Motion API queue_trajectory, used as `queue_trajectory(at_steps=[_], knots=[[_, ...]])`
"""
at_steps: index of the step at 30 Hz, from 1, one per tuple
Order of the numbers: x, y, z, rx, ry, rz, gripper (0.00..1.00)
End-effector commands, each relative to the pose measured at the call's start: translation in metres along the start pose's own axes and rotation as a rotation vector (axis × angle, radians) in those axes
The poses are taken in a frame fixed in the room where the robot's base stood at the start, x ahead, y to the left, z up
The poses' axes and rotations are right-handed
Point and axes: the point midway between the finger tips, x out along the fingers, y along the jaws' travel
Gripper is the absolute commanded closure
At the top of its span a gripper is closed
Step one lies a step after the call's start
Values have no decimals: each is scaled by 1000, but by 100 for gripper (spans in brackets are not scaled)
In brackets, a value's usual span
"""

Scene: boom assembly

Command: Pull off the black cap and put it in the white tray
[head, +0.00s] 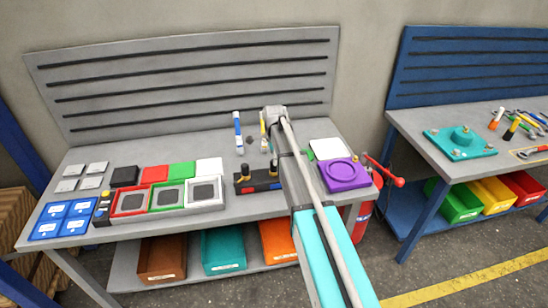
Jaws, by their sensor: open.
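A dark block (259,184) stands near the front middle of the bench, left of my arm. I cannot tell how the black piece is seated. The white-rimmed tray (221,203) is left of the block, at the right end of a row with a red-rimmed and a green-rimmed tray. Its grey middle looks empty. My arm reaches over the bench to the right of the block. My gripper is hidden behind the arm's far end.
Flat black, red, green and white squares (208,166) lie behind the trays. A blue-and-white tube (238,131) stands behind the block. A purple fixture (343,181) is right of my arm. The bench (180,146) is clear towards the back left.

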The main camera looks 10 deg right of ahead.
Motion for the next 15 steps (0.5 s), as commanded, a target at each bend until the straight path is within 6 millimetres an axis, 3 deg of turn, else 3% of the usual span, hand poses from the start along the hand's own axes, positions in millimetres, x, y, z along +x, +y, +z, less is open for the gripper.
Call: queue_trajectory(at_steps=[15], knots=[[40, 0, 0, 0, 0, 0, 14]])
